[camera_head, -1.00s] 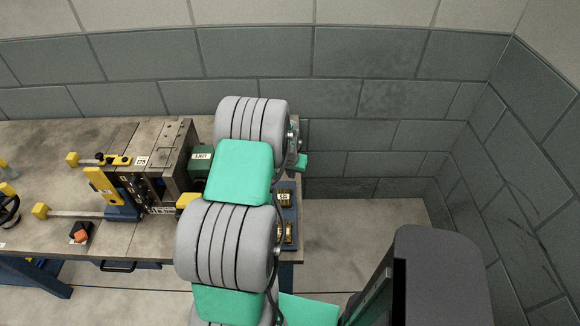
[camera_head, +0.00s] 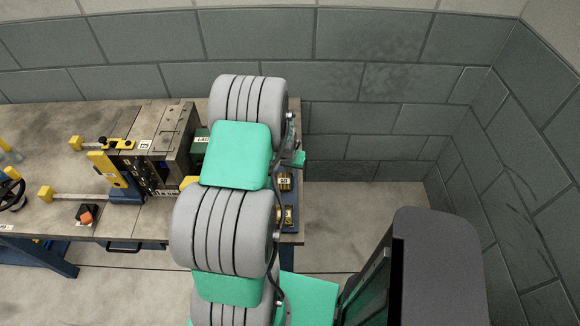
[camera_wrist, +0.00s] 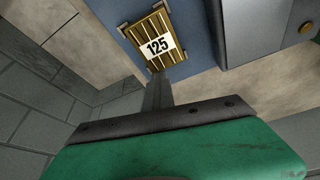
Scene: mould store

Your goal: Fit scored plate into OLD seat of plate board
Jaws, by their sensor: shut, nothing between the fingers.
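A blue plate board (camera_head: 291,201) lies at the right end of the bench, partly hidden behind my arm. Two brass plates show on it, an upper one (camera_head: 284,182) and a lower one (camera_head: 287,216); their small markings are unclear. In the wrist view, a ribbed brass plate (camera_wrist: 147,30) with a white label reading 125 sits between dark corner holders on a blue surface (camera_wrist: 200,28). My gripper (camera_wrist: 157,84) is shut and empty, its tips near this plate's lower edge in the picture; contact cannot be told. No OLD mark or scored plate can be made out.
A steel mould block (camera_head: 172,140) with yellow clamps stands on the bench (camera_head: 60,130), left of my arm. A small dark box with an orange top (camera_head: 87,214) lies near the front edge. A block wall (camera_head: 370,80) runs behind. Floor right of the bench is clear.

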